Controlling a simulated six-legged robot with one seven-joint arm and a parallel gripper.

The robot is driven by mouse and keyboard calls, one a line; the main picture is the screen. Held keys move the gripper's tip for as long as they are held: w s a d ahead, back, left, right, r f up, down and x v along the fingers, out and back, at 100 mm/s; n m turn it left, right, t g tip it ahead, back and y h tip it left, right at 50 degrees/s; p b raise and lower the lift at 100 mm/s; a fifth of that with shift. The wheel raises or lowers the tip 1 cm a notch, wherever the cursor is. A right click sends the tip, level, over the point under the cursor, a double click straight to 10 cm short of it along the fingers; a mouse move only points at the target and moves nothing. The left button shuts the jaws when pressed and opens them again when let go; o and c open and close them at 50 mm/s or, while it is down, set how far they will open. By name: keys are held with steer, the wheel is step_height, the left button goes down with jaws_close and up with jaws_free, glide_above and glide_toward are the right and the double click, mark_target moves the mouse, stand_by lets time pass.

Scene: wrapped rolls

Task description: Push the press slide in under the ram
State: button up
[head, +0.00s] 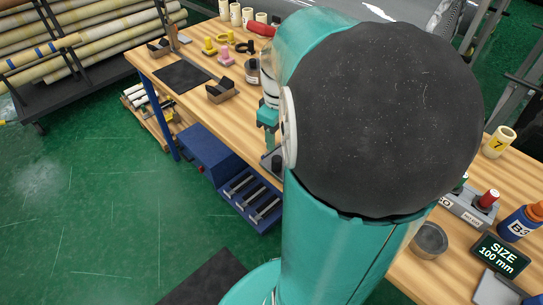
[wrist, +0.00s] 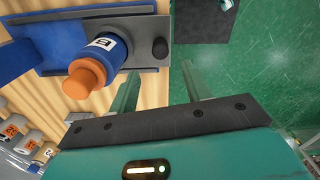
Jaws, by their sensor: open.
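In the wrist view a flat grey plate with a round black knob (wrist: 160,48) at its right end looks like the press slide (wrist: 148,22). A blue roll or bottle with an orange top (wrist: 95,65) stands at the plate and hides part of it. A blue body (wrist: 70,25) lies along the plate to the left. My gripper (wrist: 162,75) is open and empty, its two fingers apart just below the knob in the picture; contact cannot be told. I cannot make out the ram.
Green floor (wrist: 270,50) lies open right of the slide.

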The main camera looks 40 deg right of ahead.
mark_target(277, 158)
step_height(277, 158, down, 10)
steer(key=shift+f, duration=0.25)
steer(key=shift+d, duration=0.1)
jaws_close()
